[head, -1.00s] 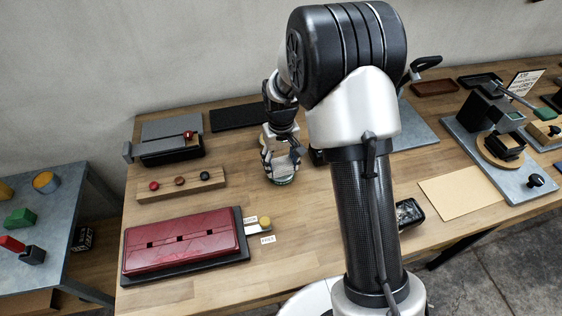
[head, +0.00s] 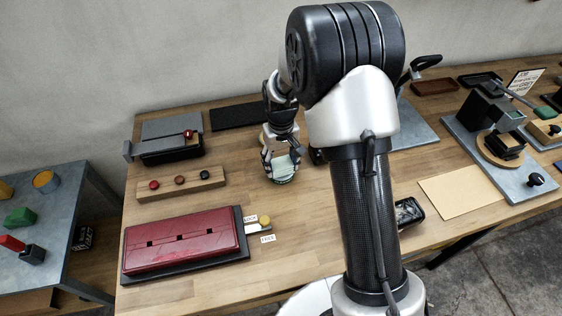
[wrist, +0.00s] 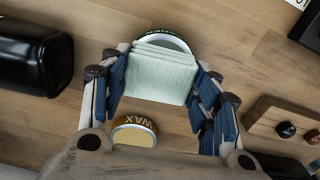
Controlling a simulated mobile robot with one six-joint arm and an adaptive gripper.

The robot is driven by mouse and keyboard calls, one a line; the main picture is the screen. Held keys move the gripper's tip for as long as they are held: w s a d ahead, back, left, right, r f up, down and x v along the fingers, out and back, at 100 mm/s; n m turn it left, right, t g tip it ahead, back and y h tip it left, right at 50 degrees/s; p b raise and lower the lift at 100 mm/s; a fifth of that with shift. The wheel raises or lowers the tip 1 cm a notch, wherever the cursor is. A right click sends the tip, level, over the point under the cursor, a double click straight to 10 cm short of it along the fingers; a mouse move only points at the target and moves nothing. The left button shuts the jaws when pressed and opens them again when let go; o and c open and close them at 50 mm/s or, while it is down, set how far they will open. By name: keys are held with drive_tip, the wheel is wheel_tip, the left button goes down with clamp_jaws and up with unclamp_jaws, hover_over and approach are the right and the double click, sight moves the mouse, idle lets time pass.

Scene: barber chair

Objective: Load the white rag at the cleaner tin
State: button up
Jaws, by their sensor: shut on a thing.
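The white rag (wrist: 160,75) is a folded, pale greenish-white pad between the fingers of my gripper (wrist: 160,92) in the wrist view. My gripper is shut on it. The rag overlaps the near part of a round tin with a green label and pale rim (wrist: 168,37), which I take as the cleaner tin. Whether rag and tin touch, I cannot tell. In the head view my gripper (head: 281,164) holds the rag (head: 284,164) right over the tin (head: 284,178) on the bench. A yellow-lidded wax tin (wrist: 134,132) stands close by, between the gripper's lower parts in the wrist view.
A wooden strip with several knobs (head: 150,190) lies left of my gripper, and a red case (head: 185,247) lies nearer the front. A black object (wrist: 35,55) stands at the left in the wrist view. Bare bench lies in front of the tin.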

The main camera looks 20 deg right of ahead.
sight(281, 163)
idle(0.4)
drive_tip(key=shift+r+p, duration=2.7)
drive_tip(key=shift+r, duration=0.8)
